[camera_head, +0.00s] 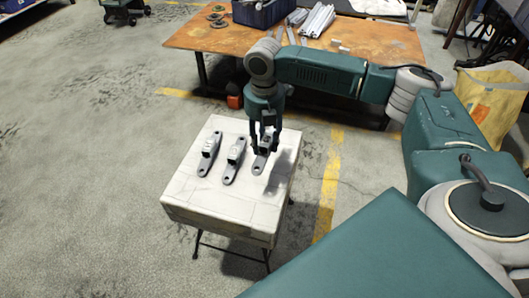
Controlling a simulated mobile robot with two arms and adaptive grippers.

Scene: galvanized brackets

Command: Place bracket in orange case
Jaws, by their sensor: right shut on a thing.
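Three grey metal brackets lie on a small pale table (185,203): a left one (207,167), a middle one (231,174) and a right one (258,168). Each is a flat strip with a raised block on it. My right gripper (264,147) points down over the right bracket and is shut on its raised block. The fingers hide part of that bracket, and I cannot tell whether it touches the tabletop. No orange case shows clearly. My left gripper is not in view.
A worn orange-brown workbench (215,37) stands behind, with a dark blue bin (258,13) and metal profiles (318,20) on it. A small orange object (235,101) is near its front edge. A yellow bag (490,100) stands at right.

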